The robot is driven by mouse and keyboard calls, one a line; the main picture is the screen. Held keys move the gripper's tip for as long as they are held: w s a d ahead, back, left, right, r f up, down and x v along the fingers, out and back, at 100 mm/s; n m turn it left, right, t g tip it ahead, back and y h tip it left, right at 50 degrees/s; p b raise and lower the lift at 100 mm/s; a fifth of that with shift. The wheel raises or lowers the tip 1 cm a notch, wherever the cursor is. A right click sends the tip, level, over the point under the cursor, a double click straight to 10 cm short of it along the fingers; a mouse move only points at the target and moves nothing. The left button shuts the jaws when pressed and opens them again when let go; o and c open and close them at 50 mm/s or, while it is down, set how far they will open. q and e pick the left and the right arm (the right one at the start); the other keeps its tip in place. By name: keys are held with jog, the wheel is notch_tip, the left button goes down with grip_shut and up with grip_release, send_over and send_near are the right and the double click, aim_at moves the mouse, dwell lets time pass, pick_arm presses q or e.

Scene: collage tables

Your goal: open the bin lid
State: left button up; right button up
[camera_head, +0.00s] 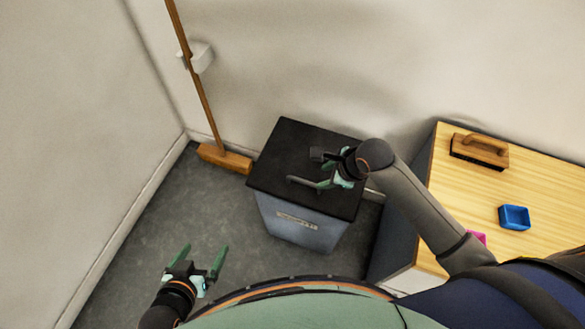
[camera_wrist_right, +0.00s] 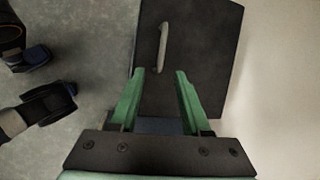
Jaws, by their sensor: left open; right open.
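The grey-blue bin (camera_head: 300,228) stands on the floor near the middle of the head view. Its black lid (camera_head: 290,147) lies flat over the top, shut. A pale bar handle (camera_head: 300,182) sits on the lid near its front edge. My right gripper (camera_head: 328,178) is open over the lid, at the handle's right end. In the right wrist view the handle (camera_wrist_right: 162,45) lies just ahead of the open fingertips (camera_wrist_right: 160,71), with its near end about between them; contact cannot be told. My left gripper (camera_head: 207,252) is open and empty, low at the left, away from the bin.
A wooden-topped table (camera_head: 470,195) stands close at right, with a wooden-handled brush (camera_head: 480,150), a blue tray (camera_head: 514,217) and a pink item (camera_head: 477,237). The floor (camera_head: 150,220) left of the bin is clear.

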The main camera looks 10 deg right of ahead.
jog(key=b, duration=0.3)
send_near(305, 182)
jog(key=f, duration=0.2)
jog(key=shift+m, duration=0.4)
jog(key=b+x, duration=0.1)
jog(key=x, duration=0.4)
jog(key=shift+w+a+r+b, duration=0.1)
jog(key=shift+w+a+b, duration=0.1)
jog(key=shift+w+b, duration=0.2)
jog(key=shift+w+a+f, duration=0.15)
jog(key=shift+w+f, duration=0.1)
jog(key=shift+f, duration=0.15)
jog(key=shift+c, duration=0.6)
pick_arm(q)
jog(key=f, duration=0.3)
jog(key=shift+w+d+f, duration=0.1)
jog(key=shift+d+f, duration=0.2)
jog(key=shift+d, duration=0.1)
pick_arm(e)
grip_shut()
pick_arm(q)
jog(key=shift+w+r, duration=0.1)
